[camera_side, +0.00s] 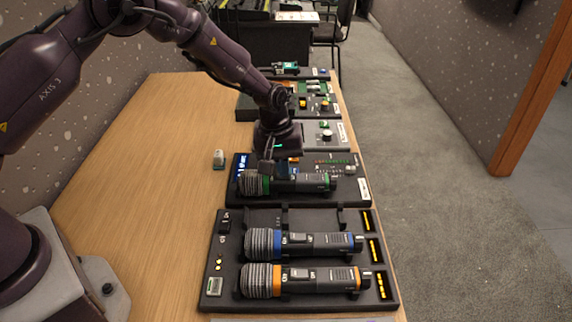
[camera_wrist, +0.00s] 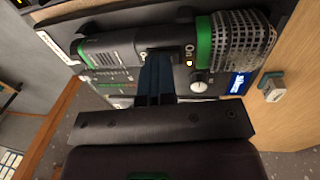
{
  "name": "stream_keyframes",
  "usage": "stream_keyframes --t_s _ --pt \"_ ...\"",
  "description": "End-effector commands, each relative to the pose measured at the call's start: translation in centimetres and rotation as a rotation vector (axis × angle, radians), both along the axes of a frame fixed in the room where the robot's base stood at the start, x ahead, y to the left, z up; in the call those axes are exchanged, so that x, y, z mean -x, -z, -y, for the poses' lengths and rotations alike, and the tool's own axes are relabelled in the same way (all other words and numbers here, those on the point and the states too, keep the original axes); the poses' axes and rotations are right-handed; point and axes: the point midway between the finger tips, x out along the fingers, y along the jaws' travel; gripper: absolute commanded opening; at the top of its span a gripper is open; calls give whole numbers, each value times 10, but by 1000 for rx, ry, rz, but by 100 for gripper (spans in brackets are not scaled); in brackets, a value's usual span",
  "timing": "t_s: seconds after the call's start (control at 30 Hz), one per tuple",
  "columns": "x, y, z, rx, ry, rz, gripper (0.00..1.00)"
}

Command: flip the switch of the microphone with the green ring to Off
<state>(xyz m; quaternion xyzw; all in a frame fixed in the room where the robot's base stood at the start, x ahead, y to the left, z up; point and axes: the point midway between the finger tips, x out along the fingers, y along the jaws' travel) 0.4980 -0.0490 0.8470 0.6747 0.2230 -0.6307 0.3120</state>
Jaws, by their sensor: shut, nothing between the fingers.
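The microphone with the green ring (camera_side: 300,183) lies on a dark panel (camera_side: 354,198), its grille head to the left. In the wrist view the same microphone (camera_wrist: 115,46) runs across the top, grille at the right, its green ring (camera_wrist: 203,42) beside an "On" marking. My gripper (camera_side: 267,168) is over the microphone near its ring. In the wrist view my gripper's fingers (camera_wrist: 158,62) are together, empty, with the tips at the microphone's switch area. The fingers largely hide the switch, so its position and any contact cannot be told.
A nearer dark tray (camera_side: 228,285) holds a microphone with a blue ring (camera_side: 320,243) and one with an orange ring (camera_side: 315,280). A small white and green block (camera_side: 218,159) stands on the wooden table (camera_side: 130,170). More panels (camera_side: 325,135) line the table behind. The table's left part is clear.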

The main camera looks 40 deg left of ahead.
Motion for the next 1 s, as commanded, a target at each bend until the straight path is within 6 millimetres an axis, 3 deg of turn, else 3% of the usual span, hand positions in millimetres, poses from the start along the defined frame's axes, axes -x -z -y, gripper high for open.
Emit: stream_keyframes --t_s 0.03,0.27,0.7,1.0 --pt "9 10 -7 -12 -3 -34 0" --pt "8 1 -8 -12 -4 -29 0" --pt "9 -97 -10 -2 -1 1 0" --pt "12 -136 -12 -1 -1 -1 0"
